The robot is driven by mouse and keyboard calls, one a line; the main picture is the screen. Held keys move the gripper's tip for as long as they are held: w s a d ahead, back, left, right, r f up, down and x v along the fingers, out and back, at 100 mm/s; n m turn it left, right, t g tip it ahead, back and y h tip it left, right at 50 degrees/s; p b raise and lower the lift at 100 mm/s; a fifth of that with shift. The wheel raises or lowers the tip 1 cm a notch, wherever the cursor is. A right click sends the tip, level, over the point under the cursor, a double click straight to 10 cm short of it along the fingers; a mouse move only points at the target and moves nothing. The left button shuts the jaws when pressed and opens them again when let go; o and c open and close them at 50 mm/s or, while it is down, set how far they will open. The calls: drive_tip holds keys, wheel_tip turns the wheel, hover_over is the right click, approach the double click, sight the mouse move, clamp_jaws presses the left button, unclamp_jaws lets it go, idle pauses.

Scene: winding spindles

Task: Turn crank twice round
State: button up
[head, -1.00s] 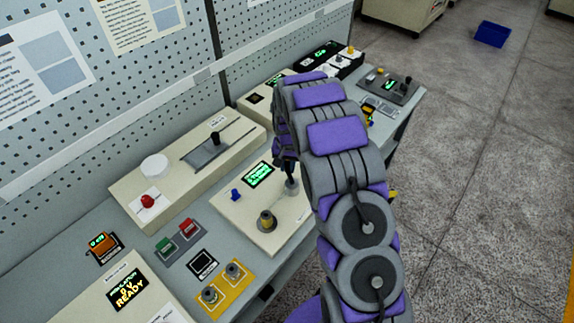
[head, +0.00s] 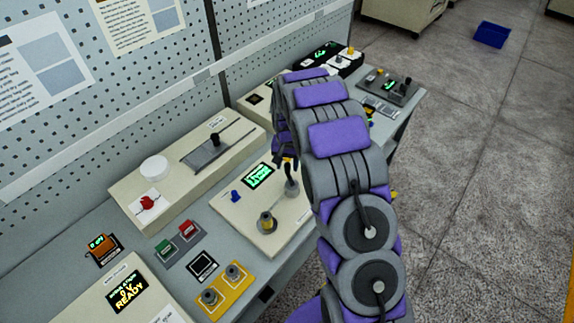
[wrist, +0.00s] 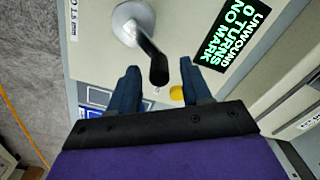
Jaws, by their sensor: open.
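The crank (wrist: 133,22) has a round grey hub with a black handle (wrist: 155,66) in the wrist view. In the head view the crank (head: 292,187) stands on a cream panel (head: 285,238), its upper part close under my gripper. My gripper (wrist: 158,66) is open, and the handle's tip lies between its two dark blue fingertips with gaps on both sides. A green-lettered display (wrist: 234,32) beside the crank reads "UNWOUND 0 TURNS NO MARK". In the head view my arm partly hides the gripper.
Green and red buttons (head: 176,240) and a yellow plate (head: 240,288) are nearby. Open floor lies right of the bench.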

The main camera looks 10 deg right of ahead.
wheel_tip(320, 180, up, 16)
drive_tip(key=shift+p, duration=0.35)
drive_tip(key=shift+f, duration=0.1)
idle(1.1)
wheel_tip(320, 180, down, 18)
drive_tip(key=n+b, duration=0.1)
drive_tip(key=n, duration=0.2)
drive_tip(key=n+b, duration=0.1)
drive_tip(key=n, duration=0.3)
drive_tip(key=n+b, duration=0.1)
drive_tip(key=n, duration=0.2)
drive_tip(key=shift+r+n, duration=0.25)
drive_tip(key=shift+n, duration=0.15)
drive_tip(key=shift+c, duration=0.5)
